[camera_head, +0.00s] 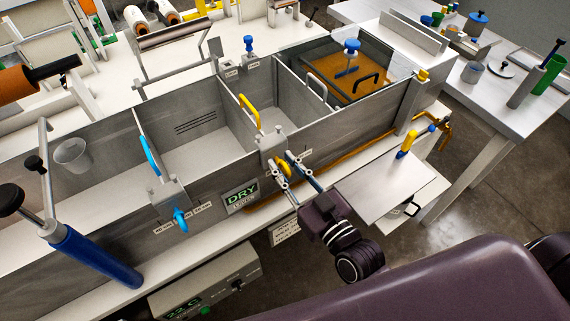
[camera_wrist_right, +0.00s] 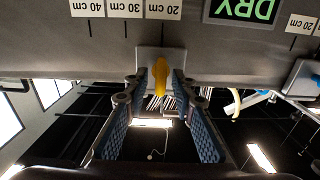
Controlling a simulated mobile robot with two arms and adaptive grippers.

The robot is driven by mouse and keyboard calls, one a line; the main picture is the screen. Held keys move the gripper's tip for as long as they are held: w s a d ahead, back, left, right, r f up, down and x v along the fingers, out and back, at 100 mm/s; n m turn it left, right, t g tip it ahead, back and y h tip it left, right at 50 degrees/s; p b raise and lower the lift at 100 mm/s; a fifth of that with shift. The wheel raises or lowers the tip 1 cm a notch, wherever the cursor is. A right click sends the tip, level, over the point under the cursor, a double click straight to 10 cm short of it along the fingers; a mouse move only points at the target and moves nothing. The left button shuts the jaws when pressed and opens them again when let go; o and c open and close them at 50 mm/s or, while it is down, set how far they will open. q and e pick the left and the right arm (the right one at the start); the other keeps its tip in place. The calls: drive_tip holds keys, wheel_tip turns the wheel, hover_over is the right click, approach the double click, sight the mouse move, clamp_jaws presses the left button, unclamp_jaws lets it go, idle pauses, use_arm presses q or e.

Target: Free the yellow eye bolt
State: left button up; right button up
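The yellow eye bolt (camera_head: 285,170) sits in a grey clamp block (camera_head: 271,142) on the front wall of the long resin bath (camera_head: 345,122). My right gripper (camera_head: 289,167) reaches up to it from the front. In the right wrist view the eye bolt (camera_wrist_right: 160,78) stands between the two blue-padded fingers (camera_wrist_right: 157,100), which are open. A narrow gap shows on each side of it, and I see no contact. A yellow handle (camera_head: 249,111) of a divider plate rises behind the block. My left gripper is not in view.
A blue eye bolt (camera_head: 180,216) and blue-handled divider (camera_head: 150,156) are further left. A DRY sign (camera_head: 241,197) is on the front wall. A blue cylinder (camera_head: 95,257) stands at lower left.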

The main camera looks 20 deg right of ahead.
clamp_jaws()
drive_tip(key=shift+a+r+n+p, duration=0.1)
drive_tip(key=shift+a+n+p, duration=0.05)
drive_tip(key=shift+n+p, duration=1.25)
drive_tip(key=n+p, duration=0.1)
drive_tip(key=n, duration=0.2)
drive_tip(key=shift+a, duration=0.1)
drive_tip(key=shift+s+a+f+n+p, duration=0.15)
drive_tip(key=shift+n+p, duration=0.15)
drive_tip(key=shift+n, duration=0.6)
drive_tip(key=shift+w+f+n+p, duration=0.15)
drive_tip(key=shift+n+p, duration=0.15)
drive_tip(key=shift+n, duration=0.6)
drive_tip(key=shift+s+n, duration=0.1)
drive_tip(key=shift+n, duration=0.2)
